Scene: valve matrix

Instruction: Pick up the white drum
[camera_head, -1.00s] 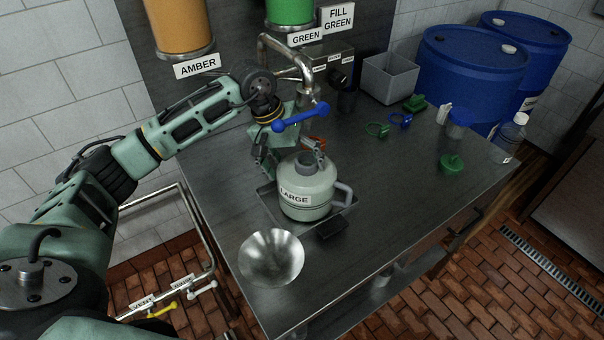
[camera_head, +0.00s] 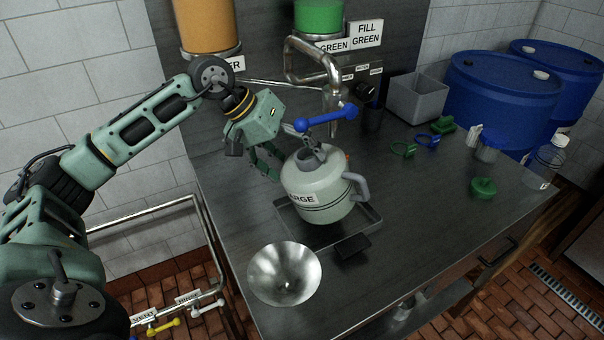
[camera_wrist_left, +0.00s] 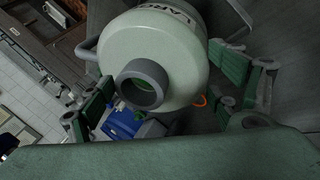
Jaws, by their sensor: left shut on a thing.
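The white drum (camera_head: 322,186) is a pale jug with a "LARGE" label, a grey neck and a grey side handle. It is tilted and appears raised over the shallow tray (camera_head: 313,239) on the bench. My left gripper (camera_head: 287,160) is shut on the drum near its top, from behind and left. In the left wrist view the drum (camera_wrist_left: 155,55) lies between the two green fingers (camera_wrist_left: 165,85), with its open grey neck facing the camera. Some green shows inside the neck. My right gripper is not in view.
A blue-handled tap (camera_head: 325,118) hangs just above the drum's neck. A metal funnel (camera_head: 284,274) sits in front of the tray. A grey bin (camera_head: 418,97), green and blue rings, a green cap (camera_head: 483,187) and blue barrels (camera_head: 503,88) stand right. The bench's right middle is clear.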

